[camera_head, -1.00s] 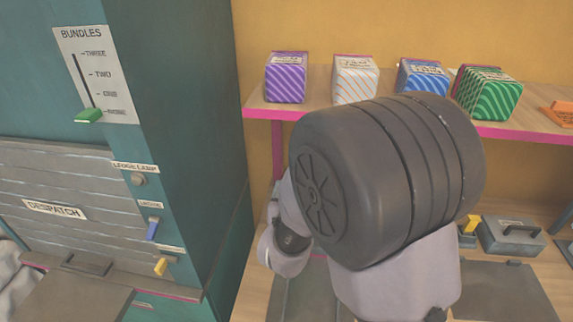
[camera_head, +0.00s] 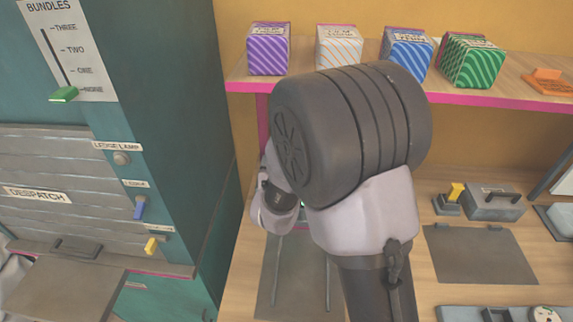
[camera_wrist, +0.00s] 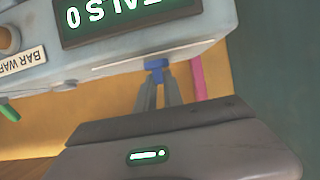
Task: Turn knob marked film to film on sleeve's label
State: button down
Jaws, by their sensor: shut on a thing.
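In the wrist view my gripper (camera_wrist: 160,92) is shut on a small blue piece (camera_wrist: 157,64) at the lower edge of a pale grey-blue machine (camera_wrist: 210,48). The blue piece looks like a knob or handle, and no film marking shows on it. The machine has a dark display (camera_wrist: 125,18) with light characters and a label reading "BAR WAR…" (camera_wrist: 25,68), cut off by the frame edge. In the head view my gripper is hidden behind my arm. I cannot make out a sleeve or its label.
A teal cabinet (camera_head: 175,100) with a despatch shutter (camera_head: 75,165) stands at left. Striped boxes, including a purple one (camera_head: 268,50) and a green one (camera_head: 472,60), stand on a pink-edged shelf (camera_head: 500,97). A grey case (camera_head: 495,203) and dark mat (camera_head: 480,255) lie on the bench.

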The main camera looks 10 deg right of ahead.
jog(key=shift+a+r+m+g+h+p, duration=0.1)
jog(key=shift+m+g+h+p, duration=0.15)
jog(key=shift+m+h, duration=0.3)
jog(key=shift+a+r+m+g+h+p, duration=0.1)
jog(key=shift+m+g+h+p, duration=0.05)
jog(key=shift+m+h+p, duration=0.3)
jog(key=m+g+h+p, duration=0.1)
jog(key=p, duration=0.1)
jog(key=m+g+h+p, duration=0.1)
jog(key=m+h+p, duration=0.1)
jog(key=shift+w+a+r+m+g+h, duration=0.1)
jog(key=shift+w+a+m+g+h, duration=0.1)
jog(key=shift+m+g+h, duration=0.1)
jog(key=m+g+h+p, duration=0.2)
jog(key=p, duration=0.1)
jog(key=m+g+p, duration=0.1)
jog(key=m+g, duration=0.1)
jog(key=shift+w+f+h, duration=0.2)
jog(key=shift+w+h, duration=0.05)
jog(key=shift+h, duration=0.15)
jog(key=shift+m+g+p, duration=0.3)
jog(key=c, duration=1.5)
grip_release()
jog(key=shift+o, duration=0.2)
